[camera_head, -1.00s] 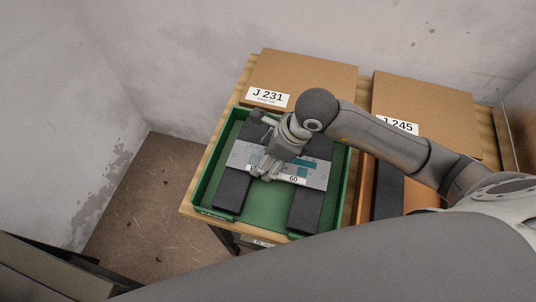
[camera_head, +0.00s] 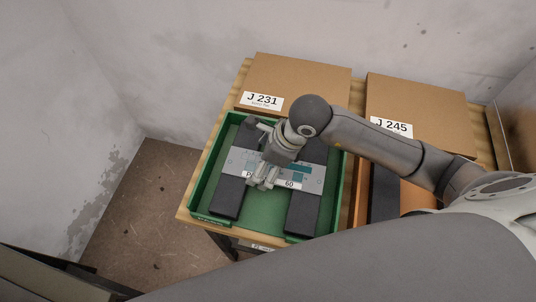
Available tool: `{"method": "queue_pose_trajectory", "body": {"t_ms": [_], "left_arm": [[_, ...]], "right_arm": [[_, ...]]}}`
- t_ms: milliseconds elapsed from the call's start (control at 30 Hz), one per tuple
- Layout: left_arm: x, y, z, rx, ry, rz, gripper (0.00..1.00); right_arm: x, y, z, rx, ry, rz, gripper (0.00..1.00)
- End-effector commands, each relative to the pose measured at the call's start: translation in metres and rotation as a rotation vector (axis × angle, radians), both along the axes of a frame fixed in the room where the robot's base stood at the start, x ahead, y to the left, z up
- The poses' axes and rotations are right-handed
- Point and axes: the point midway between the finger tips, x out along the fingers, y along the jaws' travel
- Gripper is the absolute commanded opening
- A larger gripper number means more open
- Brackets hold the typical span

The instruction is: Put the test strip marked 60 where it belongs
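The test strip marked 60 (camera_head: 313,172) is a grey plate with teal markings and white labels. It lies across two dark blocks (camera_head: 302,210) in the green tray (camera_head: 340,193), below the box labelled J 231. My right gripper (camera_head: 262,183), its arm coming in from the right, is over the left-middle part of the strip. Its fingers look spread apart, with the strip beneath them. Whether they touch the strip is hard to tell. My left gripper is not in view.
A brown box labelled J 231 (camera_head: 300,78) stands behind the green tray. A box labelled J 245 (camera_head: 420,98) stands to its right, behind an orange tray (camera_head: 418,198) partly hidden by my arm. All are on a wooden table (camera_head: 188,203) near the walls.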

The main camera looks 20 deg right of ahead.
Motion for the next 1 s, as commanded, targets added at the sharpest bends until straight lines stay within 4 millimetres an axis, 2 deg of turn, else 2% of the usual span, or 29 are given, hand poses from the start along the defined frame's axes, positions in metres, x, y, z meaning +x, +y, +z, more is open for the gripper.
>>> {"method": "queue_pose_trajectory", "body": {"t_ms": [167,400,600,767,1000], "left_arm": [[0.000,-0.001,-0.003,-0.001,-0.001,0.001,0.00],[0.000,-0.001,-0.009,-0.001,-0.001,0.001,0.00],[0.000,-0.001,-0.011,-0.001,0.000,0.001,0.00],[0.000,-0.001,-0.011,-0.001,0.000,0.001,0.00],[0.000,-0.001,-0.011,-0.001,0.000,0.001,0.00]], "right_arm": [[-0.003,-0.008,0.021,-0.002,-0.006,0.001,0.92],[-0.014,-0.025,0.071,-0.001,-0.007,0.000,0.92],[-0.022,-0.034,0.101,0.000,-0.004,-0.002,0.92],[-0.025,-0.038,0.111,-0.001,-0.001,0.001,0.92],[-0.026,-0.038,0.112,0.000,0.000,0.000,0.92]]}}
